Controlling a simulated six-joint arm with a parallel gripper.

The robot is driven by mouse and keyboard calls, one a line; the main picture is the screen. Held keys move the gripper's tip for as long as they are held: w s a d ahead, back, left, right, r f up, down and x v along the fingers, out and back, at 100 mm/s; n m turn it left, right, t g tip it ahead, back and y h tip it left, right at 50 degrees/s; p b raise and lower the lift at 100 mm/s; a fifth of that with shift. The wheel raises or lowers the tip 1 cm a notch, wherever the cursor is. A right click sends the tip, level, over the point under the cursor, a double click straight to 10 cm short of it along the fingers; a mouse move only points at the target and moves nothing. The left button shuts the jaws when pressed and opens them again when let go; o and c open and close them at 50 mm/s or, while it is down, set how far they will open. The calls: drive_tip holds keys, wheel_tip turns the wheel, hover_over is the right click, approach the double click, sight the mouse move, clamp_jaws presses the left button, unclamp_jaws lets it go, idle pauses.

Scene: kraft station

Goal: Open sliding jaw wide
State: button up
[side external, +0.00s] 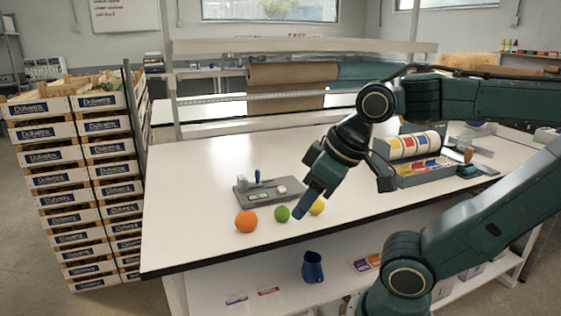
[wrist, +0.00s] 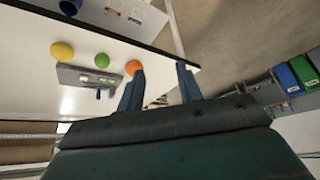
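My gripper (wrist: 160,86) shows in the wrist view with two blue-grey fingers set well apart and nothing between them. In the side view it points down and left above the white table, and its far finger is hard to make out there. A grey fixture (side external: 292,185) with an upright blue handle and pale squares sits on the table, left of my gripper. It also shows in the wrist view (wrist: 70,76). No separate sliding jaw can be made out on it.
An orange ball (side external: 246,221), a green ball (side external: 282,214) and a yellow ball (side external: 317,206) lie along the table's front side. A grey dispenser (side external: 418,178) with coloured labels stands right of my gripper. A blue jug (side external: 312,266) is on the lower shelf. The table's left side is clear.

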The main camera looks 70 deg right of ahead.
drive_tip(key=w+d+r+m+g, duration=0.1)
drive_tip(key=w+d+r+m, duration=0.3)
drive_tip(key=w, duration=0.3)
drive_tip(key=m+g, duration=0.5)
drive_tip(key=m, duration=0.3)
hover_over(257, 170)
wheel_tip(257, 170, down, 2)
drive_tip(key=shift+f, duration=0.15)
wheel_tip(257, 170, down, 14)
drive_tip(key=shift+r, duration=0.25)
